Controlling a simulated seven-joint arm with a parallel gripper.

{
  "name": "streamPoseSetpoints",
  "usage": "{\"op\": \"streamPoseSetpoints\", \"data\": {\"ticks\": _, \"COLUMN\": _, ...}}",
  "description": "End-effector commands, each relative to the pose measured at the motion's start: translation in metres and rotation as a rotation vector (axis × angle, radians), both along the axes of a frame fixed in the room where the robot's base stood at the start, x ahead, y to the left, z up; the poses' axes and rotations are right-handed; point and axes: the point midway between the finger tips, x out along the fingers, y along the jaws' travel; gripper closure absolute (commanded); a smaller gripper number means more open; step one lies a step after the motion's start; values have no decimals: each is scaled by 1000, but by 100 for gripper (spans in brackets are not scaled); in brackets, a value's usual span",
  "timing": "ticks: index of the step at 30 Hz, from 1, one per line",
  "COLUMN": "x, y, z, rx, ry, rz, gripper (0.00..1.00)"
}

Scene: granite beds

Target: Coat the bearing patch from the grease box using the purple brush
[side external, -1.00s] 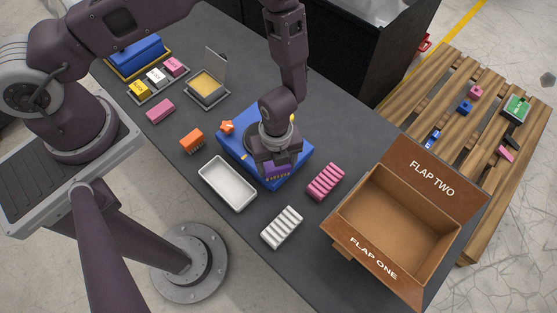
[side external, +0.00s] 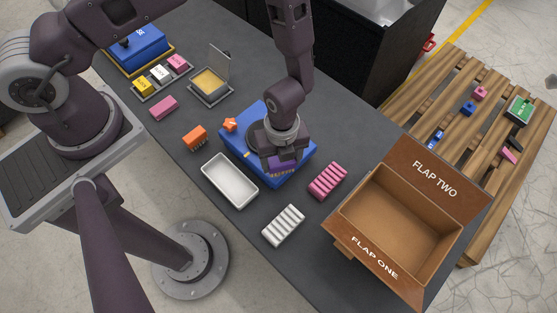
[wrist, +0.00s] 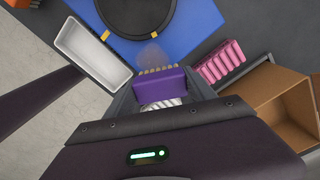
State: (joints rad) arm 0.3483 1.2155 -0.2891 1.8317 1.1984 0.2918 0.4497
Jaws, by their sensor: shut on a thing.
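My gripper (side external: 283,163) is shut on the purple brush (wrist: 158,82). The brush is at the near right side of the blue block (side external: 258,116), and its tan bristles point at the block's top in the wrist view. I cannot tell whether they touch. A faint brownish smear (wrist: 152,54), perhaps the bearing patch, shows on the blue surface just beyond the bristles. A dark round disc (wrist: 137,12) lies beyond it. The grease box (side external: 210,87) stands open at the back, lid upright, with yellowish grease inside. The wrist partly hides the blue block in the side view.
A white tray (side external: 230,181), pink ribbed block (side external: 328,181) and white ribbed block (side external: 283,226) surround the blue block. An orange brush (side external: 195,137) and orange knob (side external: 230,124) are left. An open cardboard box (side external: 402,220) stands right; a wooden pallet (side external: 460,130) lies beyond.

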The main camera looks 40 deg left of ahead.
Motion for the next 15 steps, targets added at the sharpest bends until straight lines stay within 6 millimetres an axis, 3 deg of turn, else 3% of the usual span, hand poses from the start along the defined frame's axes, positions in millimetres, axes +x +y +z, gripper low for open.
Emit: {"op": "streamPoseSetpoints", "data": {"ticks": 15, "x": 0, "y": 0, "z": 47, "rx": -1, "ry": 0, "rz": 0, "gripper": 75}}
